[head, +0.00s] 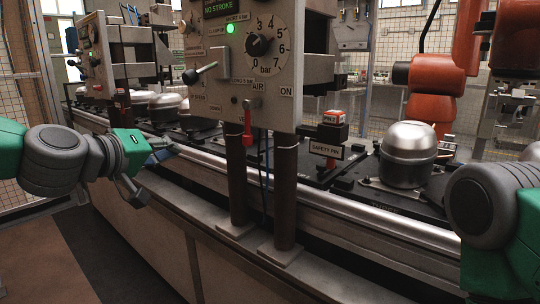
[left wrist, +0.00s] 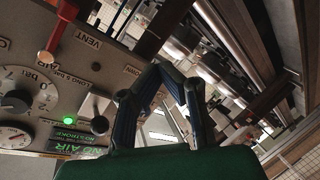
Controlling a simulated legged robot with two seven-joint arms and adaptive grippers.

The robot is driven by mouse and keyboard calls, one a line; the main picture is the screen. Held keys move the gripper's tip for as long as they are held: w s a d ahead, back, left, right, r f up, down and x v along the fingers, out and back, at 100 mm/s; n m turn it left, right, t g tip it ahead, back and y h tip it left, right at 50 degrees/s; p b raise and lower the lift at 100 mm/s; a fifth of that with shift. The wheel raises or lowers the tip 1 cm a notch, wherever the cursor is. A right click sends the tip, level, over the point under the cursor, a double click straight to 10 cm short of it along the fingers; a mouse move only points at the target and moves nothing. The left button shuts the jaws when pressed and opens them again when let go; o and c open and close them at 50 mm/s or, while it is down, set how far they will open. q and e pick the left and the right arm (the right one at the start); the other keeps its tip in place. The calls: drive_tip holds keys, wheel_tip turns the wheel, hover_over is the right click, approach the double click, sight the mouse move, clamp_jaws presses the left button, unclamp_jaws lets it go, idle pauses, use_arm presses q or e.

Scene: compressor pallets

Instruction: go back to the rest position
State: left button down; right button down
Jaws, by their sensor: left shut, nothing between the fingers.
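My left gripper (head: 150,174) hangs at the left of the head view, at the end of my green and grey left arm. It is in front of the conveyor edge and left of the control panel, with free space around it. In the left wrist view its dark fingers (left wrist: 160,72) come together at the tips, shut and empty. My right arm shows at the right edge of the head view, but its gripper is out of the picture.
The control panel (head: 288,85) stands on two dark posts, with a pressure dial (head: 262,44), a lit green lamp and a red air lever (head: 247,128). Silver compressors (head: 408,155) sit on pallets along the conveyor (head: 330,212). An orange robot arm (head: 435,88) stands behind. Floor lies open at lower left.

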use_arm(q)
drive_tip(key=s+f+m+g+y+p, duration=0.15)
drive_tip(key=s+f+g, duration=0.4)
drive_tip(key=f, duration=0.95)
drive_tip(key=s+f+m+g+y+p, duration=0.1)
drive_tip(key=s+f+g+p, duration=0.1)
drive_tip(key=s+f, duration=1)
drive_tip(key=s+a+f+m+g+y+p, duration=0.1)
drive_tip(key=s+a+f+g+y, duration=0.1)
drive_tip(key=s+a+f, duration=0.2)
drive_tip(key=s+a+f+m+g+y+p, duration=0.1)
drive_tip(key=s+a+f+m+g+p, duration=0.1)
drive_tip(key=s+f, duration=0.8)
drive_tip(key=s+a+g, duration=0.1)
drive_tip(key=s+a, duration=0.1)
drive_tip(key=s, duration=0.5)
drive_tip(key=shift+f+g+y, duration=0.15)
drive_tip(key=shift+g+y, duration=0.2)
drive_tip(key=shift+d, duration=0.25)
